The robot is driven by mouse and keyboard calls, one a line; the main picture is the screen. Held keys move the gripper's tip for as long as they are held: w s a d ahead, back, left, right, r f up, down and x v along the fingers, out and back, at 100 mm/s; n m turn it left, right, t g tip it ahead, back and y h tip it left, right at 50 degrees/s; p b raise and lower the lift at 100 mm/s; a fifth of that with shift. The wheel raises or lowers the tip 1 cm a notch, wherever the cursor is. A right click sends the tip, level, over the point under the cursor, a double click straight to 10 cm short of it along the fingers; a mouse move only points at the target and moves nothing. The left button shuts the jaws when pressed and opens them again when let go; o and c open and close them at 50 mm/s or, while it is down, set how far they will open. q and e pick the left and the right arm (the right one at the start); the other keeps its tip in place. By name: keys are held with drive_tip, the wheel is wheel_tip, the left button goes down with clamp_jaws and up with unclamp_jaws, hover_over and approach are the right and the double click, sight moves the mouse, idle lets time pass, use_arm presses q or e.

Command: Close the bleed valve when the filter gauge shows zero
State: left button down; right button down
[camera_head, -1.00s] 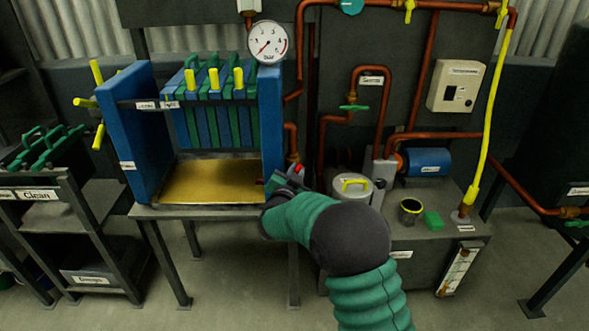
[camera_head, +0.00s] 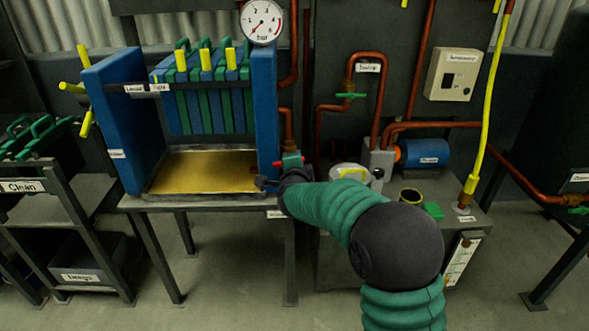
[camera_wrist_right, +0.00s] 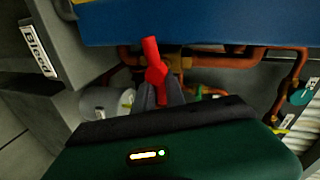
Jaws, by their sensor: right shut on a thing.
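The round pressure gauge (camera_head: 262,22) sits atop the filter press's right blue post; its needle points lower left, near the low end of the scale. The bleed valve's red lever (camera_head: 278,163) points left below the copper pipe, beside the post. In the wrist view, the red lever (camera_wrist_right: 152,58) stands between the dark fingertips of my right gripper (camera_wrist_right: 158,95), which is shut on it. A "Bleed" label (camera_wrist_right: 38,50) shows at left. In the head view my right arm hides part of the valve, and the fingers are hard to make out. My left gripper is not in view.
The filter press (camera_head: 200,95) has blue and green plates over a golden tray (camera_head: 205,170). Copper pipes run close by.

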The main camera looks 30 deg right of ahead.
drive_tip(key=shift+f+m+y+b, duration=0.45)
drive_tip(key=shift+m+b, duration=0.35)
drive_tip(key=shift+b, duration=0.35)
drive_tip(key=c, duration=1.4)
unclamp_jaws()
drive_tip(key=shift+r, duration=0.1)
drive_tip(key=shift+r, duration=0.1)
drive_tip(key=p+v, duration=0.1)
drive_tip(key=v, duration=0.4)
drive_tip(key=p+v, duration=0.2)
drive_tip(key=v, duration=0.4)
drive_tip(key=f+p+v, duration=0.1)
drive_tip(key=p+v, duration=0.1)
drive_tip(key=v, duration=0.3)
drive_tip(key=shift+s+a+r, duration=0.15)
drive_tip(key=shift+s+a, duration=0.05)
drive_tip(key=shift+s, duration=0.2)
